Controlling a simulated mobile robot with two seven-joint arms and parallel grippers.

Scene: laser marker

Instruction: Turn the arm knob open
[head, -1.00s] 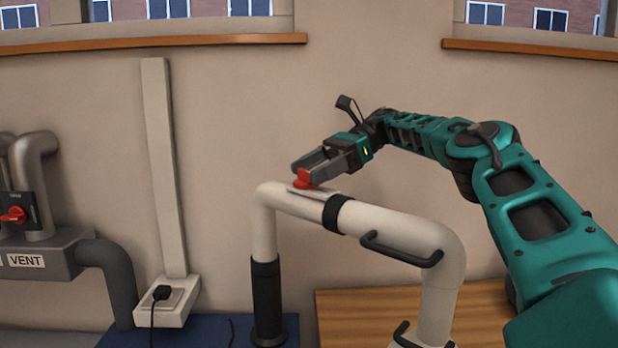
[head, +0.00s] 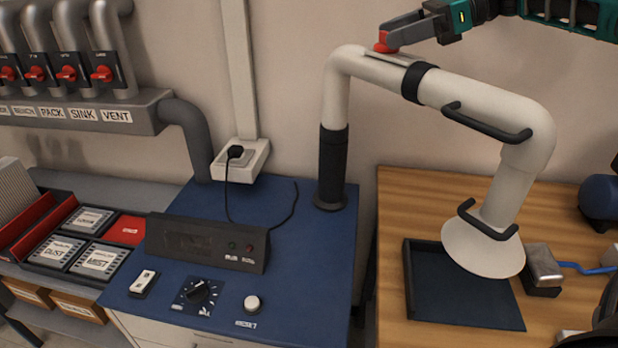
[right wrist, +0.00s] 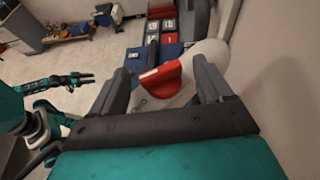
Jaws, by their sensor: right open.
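The red arm knob (head: 384,43) sits on top of the white extraction arm (head: 375,68), near its upper bend. My right gripper (head: 400,30) is at the knob, near the top edge of the head view. In the right wrist view, the red knob (right wrist: 160,80) lies between the spread fingers of my right gripper (right wrist: 168,85), with gaps on both sides. Its bar looks slanted. My left gripper (right wrist: 75,80) seems to show small at the left of the right wrist view, away from the knob; its jaw state is unclear. It is outside the head view.
A blue bench (head: 310,285) carries a control box (head: 205,243) and a dial (head: 199,291). Labelled pipes with red valves (head: 103,74) are on the left wall. A wooden table (head: 450,195) with a dark tray (head: 460,290) stands under the white arm's hood.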

